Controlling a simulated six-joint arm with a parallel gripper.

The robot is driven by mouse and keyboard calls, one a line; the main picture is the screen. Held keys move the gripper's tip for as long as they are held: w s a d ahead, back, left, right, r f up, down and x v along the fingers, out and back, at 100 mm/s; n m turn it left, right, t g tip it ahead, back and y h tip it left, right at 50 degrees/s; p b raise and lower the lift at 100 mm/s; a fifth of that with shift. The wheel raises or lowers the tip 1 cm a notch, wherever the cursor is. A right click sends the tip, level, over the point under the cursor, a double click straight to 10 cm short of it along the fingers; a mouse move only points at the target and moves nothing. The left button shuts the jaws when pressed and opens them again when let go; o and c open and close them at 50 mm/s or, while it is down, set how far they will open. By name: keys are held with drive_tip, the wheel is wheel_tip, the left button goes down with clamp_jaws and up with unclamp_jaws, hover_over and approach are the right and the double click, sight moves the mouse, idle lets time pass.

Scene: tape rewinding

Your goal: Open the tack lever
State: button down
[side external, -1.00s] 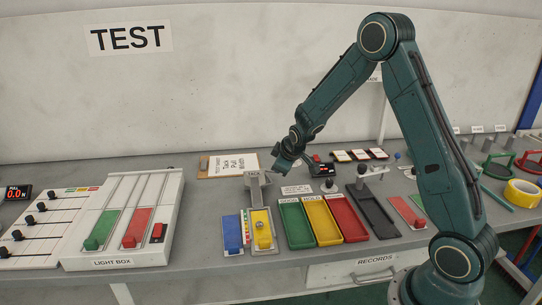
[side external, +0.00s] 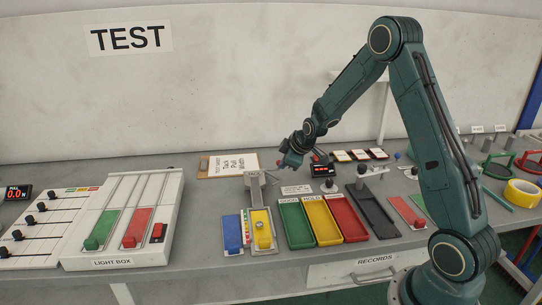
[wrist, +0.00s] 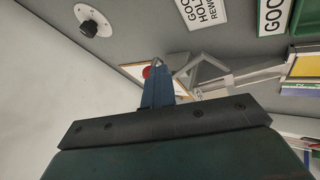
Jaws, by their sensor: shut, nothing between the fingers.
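The tack stand (side external: 254,186) is a grey metal piece behind the yellow-topped block, left of the middle of the bench. A thin arm on its right side slants up toward my gripper. My gripper (side external: 284,165) is shut and empty, up and to the right of the stand, apparently apart from it. In the wrist view the blue fingers (wrist: 158,85) are together, with a red round knob (wrist: 147,72) beside their tips. A grey angled metal bracket (wrist: 205,68) shows just right of them. I cannot tell whether the fingers touch the knob.
A clipboard (side external: 214,166) lies behind the stand. A small red display (side external: 322,170) stands right of my gripper. Green (side external: 295,224), yellow (side external: 322,220) and red (side external: 348,218) trays lie in front right. The light box (side external: 170,220) is at the left.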

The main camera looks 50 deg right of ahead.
drive_tip(key=shift+d, duration=0.1)
drive_tip(key=shift+s+a, duration=1.35)
drive_tip(key=shift+a, duration=0.15)
drive_tip(key=d+v, duration=0.1)
drive_tip(key=v, duration=0.9)
drive_tip(key=shift+s, duration=0.2)
drive_tip(key=s+a+r+m+y, duration=0.1)
drive_tip(key=s+a+r+m, duration=0.1)
drive_tip(key=s+a+r, duration=0.8)
drive_tip(key=s+a+m, duration=0.1)
drive_tip(key=s+a, duration=0.3)
drive_tip(key=s, duration=0.2)
drive_tip(key=s+a+r+m+g+y, duration=0.1)
drive_tip(key=s+a+m, duration=0.1)
drive_tip(key=s+a, duration=0.2)
drive_tip(key=s, duration=0.3)
drive_tip(key=shift+s+m, duration=0.15)
drive_tip(key=shift+m, duration=0.15)
